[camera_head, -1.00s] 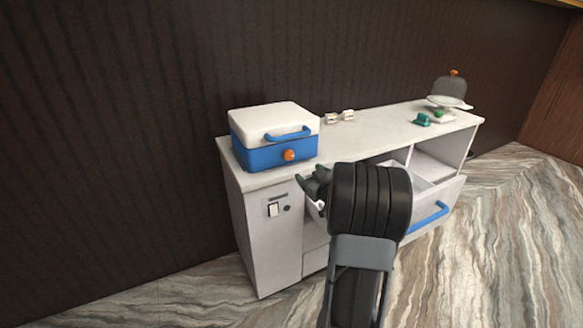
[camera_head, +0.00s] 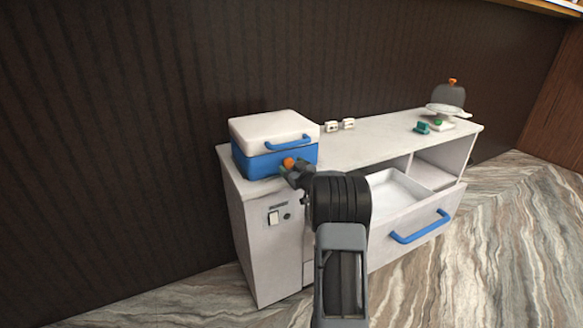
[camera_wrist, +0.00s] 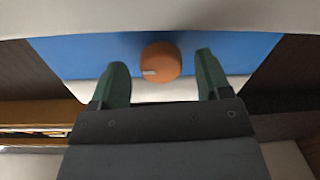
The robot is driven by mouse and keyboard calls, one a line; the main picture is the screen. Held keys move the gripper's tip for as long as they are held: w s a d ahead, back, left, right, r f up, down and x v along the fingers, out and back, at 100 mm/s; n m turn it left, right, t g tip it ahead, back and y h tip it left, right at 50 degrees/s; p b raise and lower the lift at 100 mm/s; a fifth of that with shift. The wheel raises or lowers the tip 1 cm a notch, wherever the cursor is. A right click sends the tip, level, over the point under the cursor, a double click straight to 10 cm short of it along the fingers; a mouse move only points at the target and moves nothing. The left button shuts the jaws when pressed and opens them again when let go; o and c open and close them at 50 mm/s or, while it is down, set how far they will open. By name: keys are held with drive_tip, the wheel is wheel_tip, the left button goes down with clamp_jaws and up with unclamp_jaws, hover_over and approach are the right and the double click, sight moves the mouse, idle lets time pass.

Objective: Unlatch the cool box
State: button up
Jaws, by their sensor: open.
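The cool box (camera_head: 262,162) has a blue body, a white lid (camera_head: 270,128) and a blue handle (camera_head: 288,143). It stands on the left end of the counter with its lid down. Its round orange latch knob (camera_head: 288,162) is on the front face. In the wrist view the orange knob (camera_wrist: 160,63) sits between the two green fingertips. My gripper (camera_wrist: 160,75) is open, one finger on each side of the knob, with gaps showing. In the head view my gripper (camera_head: 293,171) is at the box front, partly covering it below the knob.
The white counter (camera_head: 380,136) has a pulled-out drawer (camera_head: 425,221) with a blue handle (camera_head: 420,228) to the right of my arm. Small white blocks (camera_head: 340,125), a teal item (camera_head: 422,127) and a domed stand (camera_head: 447,101) are on top. A switch panel (camera_head: 273,217) is on the front.

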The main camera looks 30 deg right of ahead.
drive_tip(key=shift+w, duration=0.3)
drive_tip(key=c, duration=0.9)
